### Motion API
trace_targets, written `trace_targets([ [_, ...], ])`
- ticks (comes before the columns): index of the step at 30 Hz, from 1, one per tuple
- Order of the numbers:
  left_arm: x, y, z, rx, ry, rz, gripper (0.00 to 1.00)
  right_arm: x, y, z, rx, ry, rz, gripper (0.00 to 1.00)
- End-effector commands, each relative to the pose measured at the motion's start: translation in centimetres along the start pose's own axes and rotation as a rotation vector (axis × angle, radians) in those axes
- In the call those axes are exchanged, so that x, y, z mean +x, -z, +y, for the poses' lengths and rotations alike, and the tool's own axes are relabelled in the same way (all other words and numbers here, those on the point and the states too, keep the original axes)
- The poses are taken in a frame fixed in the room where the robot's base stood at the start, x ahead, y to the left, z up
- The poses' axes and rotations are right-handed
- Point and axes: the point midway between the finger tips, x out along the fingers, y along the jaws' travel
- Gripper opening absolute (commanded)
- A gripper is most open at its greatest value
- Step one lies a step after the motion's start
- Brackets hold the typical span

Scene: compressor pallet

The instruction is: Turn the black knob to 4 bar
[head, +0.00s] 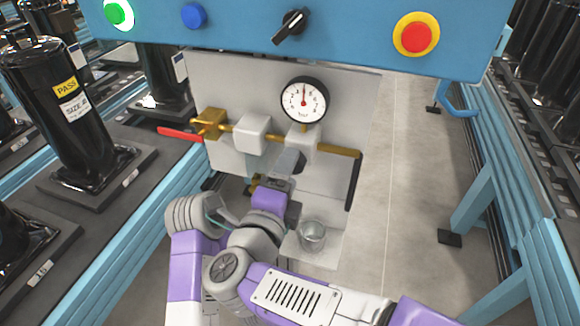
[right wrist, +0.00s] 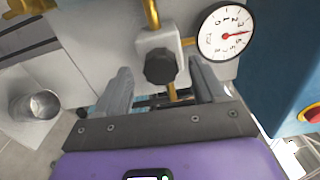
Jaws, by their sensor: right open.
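The black knob (right wrist: 161,66) sits under a pale regulator block (right wrist: 157,40) in the right wrist view. In the head view the knob (head: 298,161) is dark and partly hidden by my right gripper. My right gripper (head: 284,170) is open; in the right wrist view its two fingers (right wrist: 160,88) stand on either side of the knob's line, with a gap visible around the knob. I cannot tell any contact. The round pressure gauge (head: 304,100) has a red needle pointing about straight up; the exact reading is too small to tell. It also shows in the right wrist view (right wrist: 226,33).
A blue panel (head: 350,45) with a green button, blue button, black selector and red stop button hangs above. A red-handled valve (head: 181,134) is left on the brass pipe. A clear cup (head: 312,235) stands below. Black cylinders (head: 58,105) are at left.

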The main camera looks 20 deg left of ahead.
Motion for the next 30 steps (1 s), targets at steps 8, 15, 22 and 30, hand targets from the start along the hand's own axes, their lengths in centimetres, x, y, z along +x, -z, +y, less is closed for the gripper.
trace_targets([
  [8, -0.9, 0.0, 0.3, 0.000, 0.000, 0.000, 0.00, -4.7, -0.1, -0.2, 0.000, 0.001, -0.003, 0.69],
  [15, -1.0, -0.1, 0.4, 0.000, 0.000, 0.000, 0.00, -5.9, 0.0, -0.1, 0.001, 0.001, 0.000, 0.69],
  [22, -1.0, 0.0, 0.4, 0.000, 0.000, 0.000, 0.00, -5.8, 0.0, -0.1, 0.001, 0.001, 0.000, 0.69],
  [30, -1.0, 0.0, 0.4, 0.000, 0.000, 0.000, 0.00, -5.8, 0.0, -0.1, 0.001, 0.001, 0.000, 0.69],
])
